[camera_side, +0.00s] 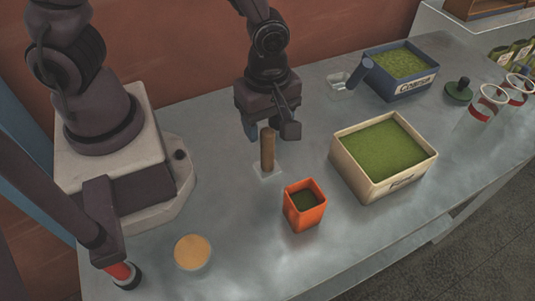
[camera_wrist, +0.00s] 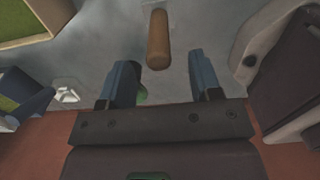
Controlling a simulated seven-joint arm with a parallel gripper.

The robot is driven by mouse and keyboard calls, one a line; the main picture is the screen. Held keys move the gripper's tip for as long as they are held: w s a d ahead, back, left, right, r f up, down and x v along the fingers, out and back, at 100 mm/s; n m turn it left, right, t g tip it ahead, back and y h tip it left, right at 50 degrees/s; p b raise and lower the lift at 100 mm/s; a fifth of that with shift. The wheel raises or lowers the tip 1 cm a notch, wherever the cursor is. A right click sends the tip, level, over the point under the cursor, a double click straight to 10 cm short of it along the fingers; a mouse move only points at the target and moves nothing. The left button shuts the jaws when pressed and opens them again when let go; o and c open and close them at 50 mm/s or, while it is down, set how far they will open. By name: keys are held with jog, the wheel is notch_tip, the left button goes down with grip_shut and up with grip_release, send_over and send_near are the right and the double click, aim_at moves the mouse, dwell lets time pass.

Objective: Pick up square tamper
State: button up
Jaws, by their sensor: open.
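The square tamper (camera_side: 267,150) stands upright on the metal table, with a brown wooden handle and a pale, clear-looking square base. In the wrist view its handle (camera_wrist: 158,40) shows at the top, between and beyond the fingertips. My gripper (camera_side: 270,130) is open and empty, with its fingers close to the top of the handle. In the wrist view the two blue-grey fingers of my gripper (camera_wrist: 163,70) are spread apart. The handle lies roughly in line with the gap and does not appear to be held.
An orange square container (camera_side: 305,213) with green powder stands in front of the tamper. A cream box (camera_side: 372,190) of green powder is to the right. A blue box (camera_side: 405,90) with a scoop (camera_side: 350,80) is behind. A round orange-topped dish (camera_side: 192,252) is at front left.

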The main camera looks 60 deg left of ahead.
aim_at(268, 143)
jog(key=shift+w+a+f, duration=0.1)
jog(key=shift+a+f, duration=0.05)
jog(key=shift+f, duration=1.4)
jog(key=shift+a+f, duration=0.1)
jog(key=shift+f, duration=1.4)
jog(key=c, duration=1)
